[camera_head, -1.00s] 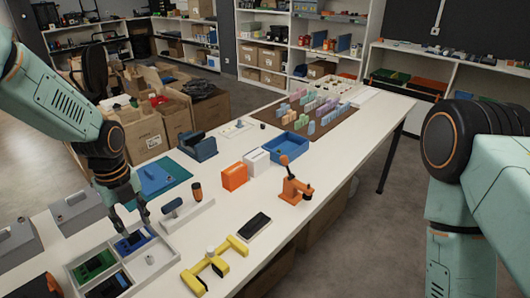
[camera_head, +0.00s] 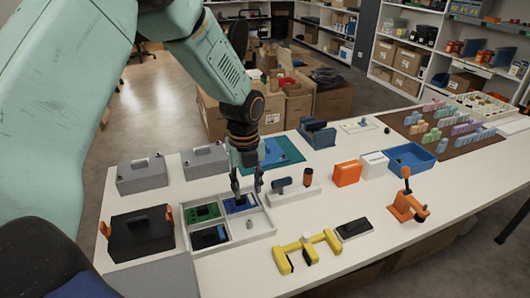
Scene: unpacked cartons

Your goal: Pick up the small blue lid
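The small blue lid (camera_head: 235,207) lies in the back right compartment of a light grey divided tray (camera_head: 230,252). A small dark knob shows on it. My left gripper (camera_head: 247,191) points down over that compartment. Its two dark fingers are apart, with nothing seen between them. The fingertips are close to the lid and partly cover its far side; I cannot tell whether they touch it. My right gripper is not in view.
The tray's other compartments hold a green piece (camera_head: 203,213), a black piece (camera_head: 208,237) and a small pale knob (camera_head: 248,224). A black box (camera_head: 140,238) stands left. Yellow clamp (camera_head: 308,247) and phone (camera_head: 353,229) lie in front right.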

